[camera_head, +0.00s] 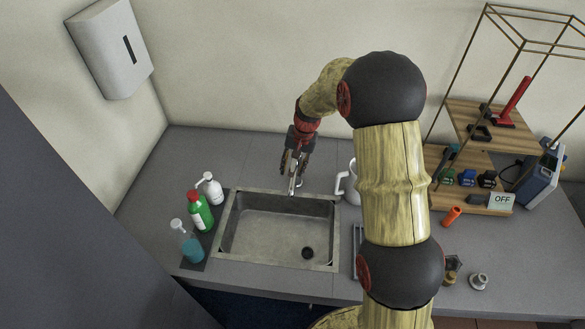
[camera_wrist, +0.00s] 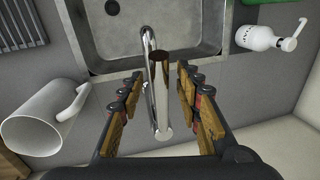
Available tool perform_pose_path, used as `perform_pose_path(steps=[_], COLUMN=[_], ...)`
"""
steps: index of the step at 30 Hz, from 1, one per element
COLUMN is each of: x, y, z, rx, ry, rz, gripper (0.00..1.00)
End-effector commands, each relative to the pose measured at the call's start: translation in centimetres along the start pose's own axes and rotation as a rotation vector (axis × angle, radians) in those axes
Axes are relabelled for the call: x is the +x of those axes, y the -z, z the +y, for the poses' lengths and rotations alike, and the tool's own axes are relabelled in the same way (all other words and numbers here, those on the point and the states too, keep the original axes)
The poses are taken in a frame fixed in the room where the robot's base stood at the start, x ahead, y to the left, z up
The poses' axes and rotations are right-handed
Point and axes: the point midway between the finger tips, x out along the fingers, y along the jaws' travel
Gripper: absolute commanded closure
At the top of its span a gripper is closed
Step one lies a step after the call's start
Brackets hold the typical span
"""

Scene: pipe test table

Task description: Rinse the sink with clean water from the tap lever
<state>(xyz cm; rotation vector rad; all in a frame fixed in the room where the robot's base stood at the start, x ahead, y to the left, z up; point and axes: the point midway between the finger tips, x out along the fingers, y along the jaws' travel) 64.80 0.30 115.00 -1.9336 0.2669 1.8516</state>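The grey metal sink (camera_head: 278,228) is set in the counter, its basin bare with a dark round drain. It also shows in the wrist view (camera_wrist: 200,50). The chrome tap (camera_wrist: 162,105) stands at the sink's back edge, its curved spout over the basin. My gripper (camera_wrist: 160,76) is open, with one finger on each side of the tap and a visible gap to both. In the head view my gripper (camera_head: 294,168) is above and behind the sink, partly covering the tap. I cannot clearly make out the lever. No water stream shows.
A white mug (camera_wrist: 45,120) stands close beside the tap. A wooden rack (camera_head: 484,120) stands at right. The back left counter is clear.

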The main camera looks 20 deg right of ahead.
Motion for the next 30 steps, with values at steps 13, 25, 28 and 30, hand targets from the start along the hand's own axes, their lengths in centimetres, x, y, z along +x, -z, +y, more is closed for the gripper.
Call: perform_pose_path(steps=[13,25,28,30], x=[0.70,0.67,0.67,0.67], y=[-0.04,-0.03,-0.03,-0.03], z=[-0.01,0.00,0.00,0.00], rx=[0.000,0.000,0.000,0.000], ry=[0.000,0.000,0.000,0.000], rz=[0.000,0.000,0.000,0.000], gripper=[0.69,0.92,0.98,1.00])
